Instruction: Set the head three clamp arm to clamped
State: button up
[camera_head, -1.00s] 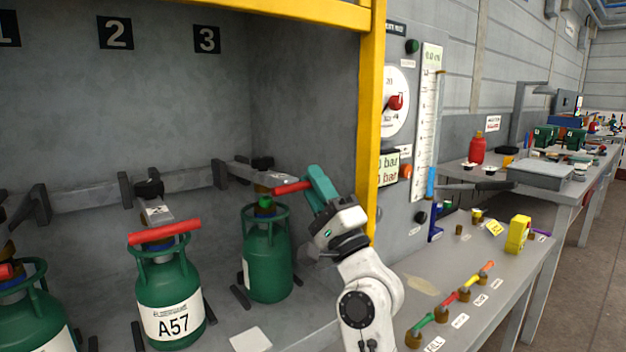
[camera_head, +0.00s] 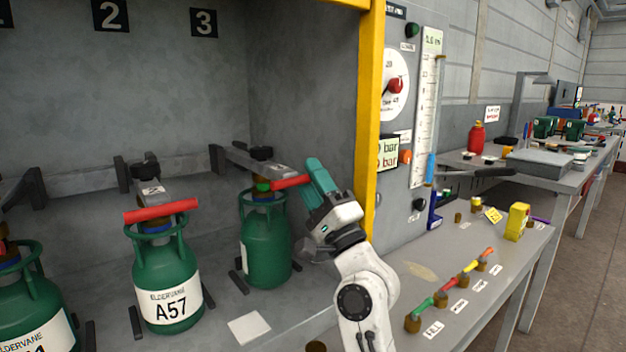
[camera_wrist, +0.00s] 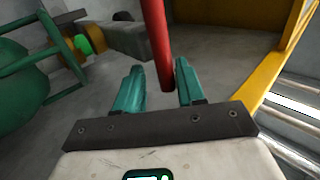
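The head three clamp arm has a red handle (camera_head: 290,183) above the green cylinder in bay three (camera_head: 266,250). Its metal head (camera_head: 264,174) sits low over the cylinder's valve, close to the green fitting; I cannot tell whether it is fully seated. My gripper (camera_head: 305,180) is at the handle's right end. In the wrist view, the red handle (camera_wrist: 155,45) reaches down between the spread teal fingers (camera_wrist: 160,85), with a visible gap at the left finger. The gripper is open around the handle, not squeezing it.
Bay two holds cylinder A57 (camera_head: 166,285) with its own red handle (camera_head: 161,210). A yellow post (camera_head: 371,120) stands just right of my gripper. A bench (camera_head: 470,270) with coloured fittings is further right. A white card (camera_head: 249,328) lies on the floor before bay three.

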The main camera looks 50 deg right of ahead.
jog(key=b+v, duration=0.3)
jog(key=v, duration=0.7)
jog(key=shift+s+f, duration=0.25)
jog(key=shift+s, duration=0.05)
dwell(0.4)
